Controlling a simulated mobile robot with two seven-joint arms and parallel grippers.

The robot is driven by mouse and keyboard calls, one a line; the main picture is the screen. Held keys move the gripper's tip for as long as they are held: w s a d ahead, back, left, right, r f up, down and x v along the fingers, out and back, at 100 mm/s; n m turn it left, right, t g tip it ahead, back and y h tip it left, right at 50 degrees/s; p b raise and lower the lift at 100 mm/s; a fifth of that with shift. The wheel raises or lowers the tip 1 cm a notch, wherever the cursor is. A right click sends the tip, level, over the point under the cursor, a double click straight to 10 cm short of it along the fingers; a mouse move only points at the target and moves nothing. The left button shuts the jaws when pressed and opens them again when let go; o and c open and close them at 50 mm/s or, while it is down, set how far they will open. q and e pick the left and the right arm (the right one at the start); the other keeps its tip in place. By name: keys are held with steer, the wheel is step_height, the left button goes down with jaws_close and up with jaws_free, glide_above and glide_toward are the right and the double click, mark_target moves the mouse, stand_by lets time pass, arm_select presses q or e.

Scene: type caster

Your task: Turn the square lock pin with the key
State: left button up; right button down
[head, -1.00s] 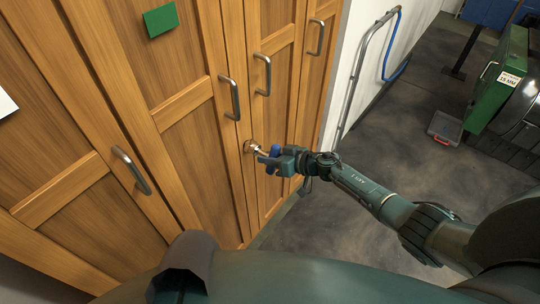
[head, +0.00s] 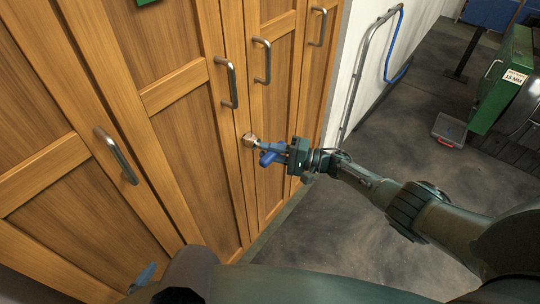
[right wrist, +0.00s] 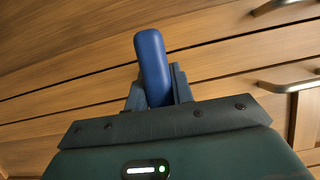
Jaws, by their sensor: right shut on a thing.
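The key's blue handle (head: 267,159) is between the fingers of my right gripper (head: 277,151), which is shut on it in front of the wooden cabinet doors. In the right wrist view the blue handle (right wrist: 153,65) stands up from between the dark fingers. The round metal lock (head: 249,138) is on the door, just left of the key. The key's tip is at or very close to it; I cannot tell how far in it sits. The square pin itself is hidden. A small blue-grey tip (head: 143,277) at the lower left may be my left gripper; its opening does not show.
Metal door handles stick out near the lock, at its upper left (head: 228,83) and above it (head: 262,60). Another handle (head: 116,156) is farther left. A bent metal rail (head: 365,70) stands by the white wall. A grey-and-red case (head: 449,130) lies on the open floor at right.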

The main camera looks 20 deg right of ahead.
stand_by(0.3)
steer(key=shift+s+d+r+p, duration=0.1)
steer(key=shift+s+d+p, duration=0.2)
steer(key=shift+s+p, duration=0.1)
steer(key=shift+s+d+p, duration=0.6)
steer(key=shift+s+d, duration=0.05)
steer(key=shift+s, duration=0.1)
